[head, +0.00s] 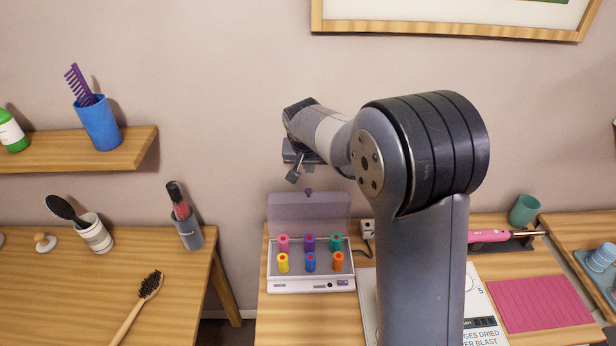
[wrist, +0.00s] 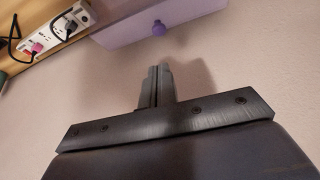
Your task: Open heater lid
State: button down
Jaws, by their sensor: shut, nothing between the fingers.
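The heater (head: 311,279) is a white box on the wooden table, holding several coloured rollers. Its translucent purple lid (head: 325,217) stands raised at the back, with a small purple knob (head: 308,192) on its top edge. In the wrist view the lid (wrist: 130,25) and its knob (wrist: 158,28) show at the top. My gripper (head: 293,176) is above and slightly left of the knob, apart from it. Its fingers (wrist: 157,76) are shut with nothing between them, beside the wall. My arm covers part of the table right of the heater.
A power strip (wrist: 45,40) lies near the heater by the wall. A pink curling iron (head: 490,236), a pink mat (head: 540,302) and a green cup (head: 524,209) are at right. A left table holds brushes and cups (head: 95,233). A picture frame (head: 450,28) hangs above.

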aim_at(310, 191)
jog(key=shift+m, duration=0.4)
jog(key=p+x, duration=0.2)
jog(key=x, duration=0.7)
jog(key=shift+w+a+f, duration=0.15)
jog(key=shift+w+f, duration=0.05)
jog(key=shift+f, duration=0.25)
jog(key=shift+s+f+b, duration=0.1)
jog(key=shift+b, duration=0.2)
jog(key=s+t+b, duration=0.1)
jog(key=b, duration=0.3)
jog(key=shift+s, duration=0.35)
jog(key=shift+s+r+b, duration=0.3)
jog(key=shift+s+b, duration=0.25)
jog(key=shift+s+r+b, duration=0.3)
jog(key=shift+s+b, duration=0.2)
jog(key=shift+r, duration=0.15)
